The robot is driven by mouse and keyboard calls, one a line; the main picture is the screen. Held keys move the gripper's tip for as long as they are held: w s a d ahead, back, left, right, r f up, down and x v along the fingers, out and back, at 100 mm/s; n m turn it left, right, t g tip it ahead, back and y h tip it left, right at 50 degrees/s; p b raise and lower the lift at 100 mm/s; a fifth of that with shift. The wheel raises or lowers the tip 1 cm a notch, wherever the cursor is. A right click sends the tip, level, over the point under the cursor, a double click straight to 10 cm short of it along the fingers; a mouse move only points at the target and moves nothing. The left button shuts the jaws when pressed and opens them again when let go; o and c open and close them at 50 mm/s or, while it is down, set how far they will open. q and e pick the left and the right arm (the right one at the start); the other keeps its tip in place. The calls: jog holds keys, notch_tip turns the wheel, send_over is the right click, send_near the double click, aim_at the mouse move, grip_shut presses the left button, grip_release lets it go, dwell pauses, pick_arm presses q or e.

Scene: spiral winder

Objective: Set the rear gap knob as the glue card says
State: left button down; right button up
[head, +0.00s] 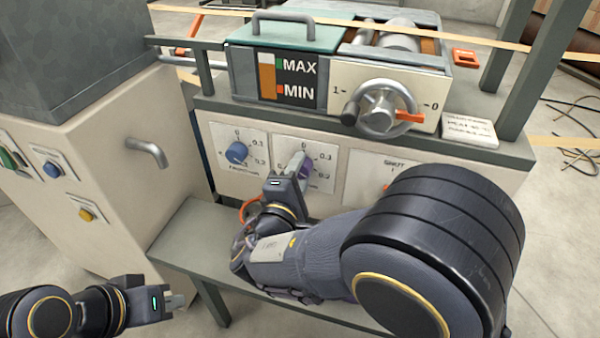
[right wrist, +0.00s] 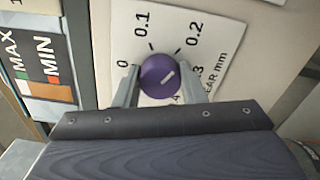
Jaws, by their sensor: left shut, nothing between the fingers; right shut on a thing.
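The purple rear gap knob (right wrist: 155,80) sits on a white scale plate (right wrist: 222,22) marked 0, 0.1, 0.2 and on, with "EAR mm" legible. My right gripper (right wrist: 156,92) has one finger on each side of the knob and is shut on it. The knob's white mark points up and right, roughly between the 0.2 and 0.3 side of the scale. In the head view the purple knob (head: 306,168) is mostly hidden behind the right gripper (head: 298,166). My left gripper (head: 177,302) is shut and empty at lower left. A white card (head: 468,130) has text too small to read.
A blue knob (head: 237,153) on a similar plate is left of the purple knob. A grey shelf edge (head: 190,235) runs below the panel.

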jog(key=shift+a+f, duration=0.1)
jog(key=o, duration=1)
jog(key=shift+s, duration=0.1)
jog(key=p+v, duration=0.2)
jog(key=v, duration=0.5)
jog(key=shift+s, duration=0.3)
jog(key=shift+a, duration=0.1)
